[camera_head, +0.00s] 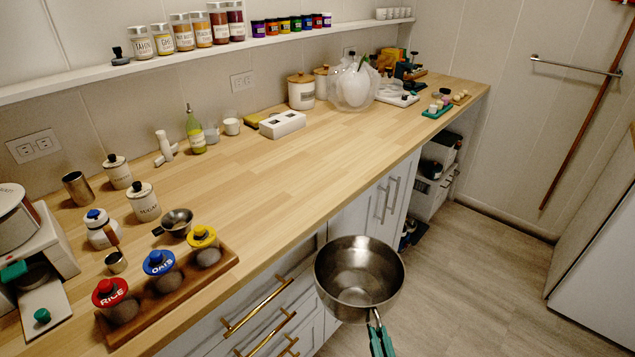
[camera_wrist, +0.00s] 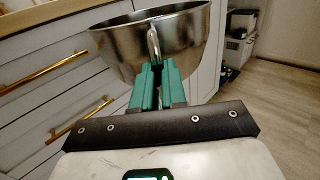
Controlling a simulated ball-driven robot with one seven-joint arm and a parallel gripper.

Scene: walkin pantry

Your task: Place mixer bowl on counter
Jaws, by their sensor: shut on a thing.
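The mixer bowl (camera_head: 358,272) is a shiny steel bowl with a loop handle. It is held upright in the air in front of the drawers, below and to the right of the counter's front edge. It also shows in the wrist view (camera_wrist: 190,45), where it looks empty of support below. My gripper (camera_head: 378,335) has green fingers and is shut on the bowl's handle; the fingers also show in the wrist view (camera_wrist: 157,80). The wooden counter (camera_head: 300,180) runs from the lower left to the upper right, with the bowl beside it.
The counter's middle is clear. A wooden tray (camera_head: 225,262) with labelled jars, a small steel bowl (camera_head: 176,222) and canisters stand at the left. A white box (camera_head: 282,124) and a bagged white item (camera_head: 355,86) stand at the back. Brass drawer handles (camera_head: 258,305) jut out below.

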